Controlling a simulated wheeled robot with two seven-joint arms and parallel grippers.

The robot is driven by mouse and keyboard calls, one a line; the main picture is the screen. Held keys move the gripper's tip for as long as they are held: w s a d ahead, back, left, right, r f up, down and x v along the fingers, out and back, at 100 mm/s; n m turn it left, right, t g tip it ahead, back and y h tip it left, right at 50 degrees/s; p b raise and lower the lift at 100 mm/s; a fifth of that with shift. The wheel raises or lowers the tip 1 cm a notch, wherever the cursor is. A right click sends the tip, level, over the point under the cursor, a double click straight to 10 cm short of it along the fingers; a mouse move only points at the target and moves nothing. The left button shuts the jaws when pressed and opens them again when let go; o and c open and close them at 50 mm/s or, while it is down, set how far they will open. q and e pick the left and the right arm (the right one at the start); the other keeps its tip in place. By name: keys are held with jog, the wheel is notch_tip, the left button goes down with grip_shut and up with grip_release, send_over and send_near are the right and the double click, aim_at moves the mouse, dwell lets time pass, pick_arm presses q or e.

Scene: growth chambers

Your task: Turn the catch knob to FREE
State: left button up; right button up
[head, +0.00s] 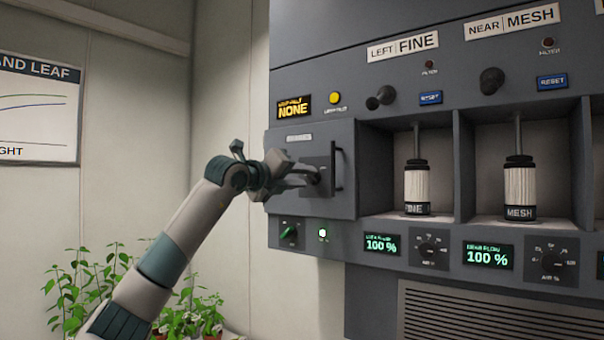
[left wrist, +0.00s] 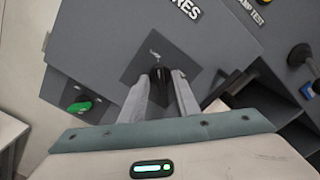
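The dark catch knob (head: 319,177) sits on a dark square plate on the grey door (head: 287,151) at the left of the cabinet. My left gripper (head: 314,175) reaches it from the left, with its fingers on either side of the knob. In the left wrist view the catch knob (left wrist: 160,74) fills the gap between the fingertips of my left gripper (left wrist: 160,82), which look closed on it. Markings around the knob are too small to read, and the fingers partly hide it. My right gripper is not in view.
A vertical door handle (head: 337,166) stands close to the right of the knob. Below the door are a green knob (head: 290,232) and a lit indicator (head: 322,233). Open bays to the right hold the FINE (head: 418,184) and MESH (head: 519,187) cartridges. Plants (head: 110,285) stand lower left.

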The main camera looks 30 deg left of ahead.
pick_arm(q)
grip_shut()
dwell(0.5)
jog(key=m, duration=0.3)
jog(key=shift+m+b, duration=0.3)
jog(key=shift+b, duration=0.1)
jog(key=m, duration=0.3)
jog(key=shift+m, duration=0.3)
jog(key=m, duration=0.5)
jog(key=shift+d, duration=0.1)
jog(key=m+p, duration=0.1)
jog(key=m, duration=0.4)
jog(key=shift+m, duration=0.4)
